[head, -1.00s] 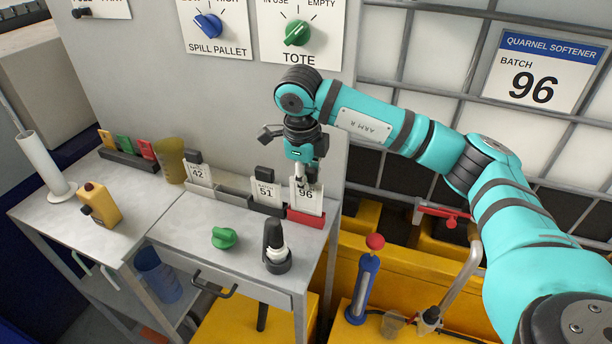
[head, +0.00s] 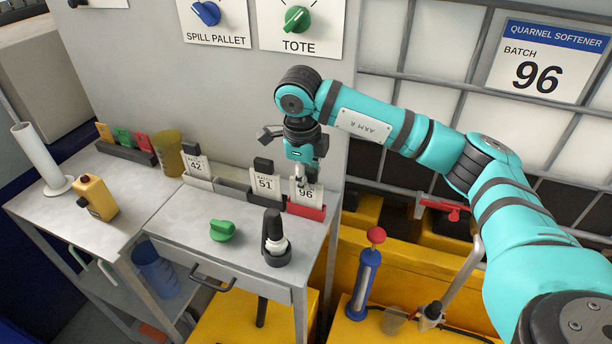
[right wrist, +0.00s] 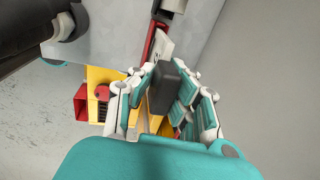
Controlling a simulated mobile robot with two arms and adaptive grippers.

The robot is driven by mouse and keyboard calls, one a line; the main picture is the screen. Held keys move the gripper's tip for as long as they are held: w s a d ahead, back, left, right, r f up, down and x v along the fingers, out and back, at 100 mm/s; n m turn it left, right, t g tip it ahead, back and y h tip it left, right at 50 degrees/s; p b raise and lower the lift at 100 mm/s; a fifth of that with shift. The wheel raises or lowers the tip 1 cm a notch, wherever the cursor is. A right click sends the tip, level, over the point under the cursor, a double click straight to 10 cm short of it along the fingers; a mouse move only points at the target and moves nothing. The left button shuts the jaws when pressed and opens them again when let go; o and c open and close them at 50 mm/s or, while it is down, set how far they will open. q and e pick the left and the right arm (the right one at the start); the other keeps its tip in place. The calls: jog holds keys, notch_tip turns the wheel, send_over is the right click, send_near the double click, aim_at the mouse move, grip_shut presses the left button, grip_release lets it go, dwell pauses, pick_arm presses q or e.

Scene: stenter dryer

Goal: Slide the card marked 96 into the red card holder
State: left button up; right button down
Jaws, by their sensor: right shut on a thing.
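The card marked 96 (head: 308,194) stands upright at the red card holder (head: 306,211), at the right end of the row of holders in the head view. Its lower edge is hidden behind the holder's front. My right gripper (head: 301,176) is above it, shut on the card's top. In the right wrist view, the dark grip (right wrist: 169,84) of the card is between the fingers, with its white face (right wrist: 164,45) beside the red holder (right wrist: 150,42). How deep the card sits is hidden. My left gripper is out of view.
Cards 51 (head: 265,186) and 42 (head: 198,167) stand in holders to the left. The wall panel is close behind.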

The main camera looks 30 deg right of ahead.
jog(key=shift+f, duration=0.25)
jog(key=c, duration=1.3)
grip_release()
jog(key=shift+o, duration=0.2)
notch_tip(320, 180, up, 12)
jog(key=s+a, duration=0.1)
jog(key=shift+a, duration=0.15)
jog(key=shift+s+f, duration=0.1)
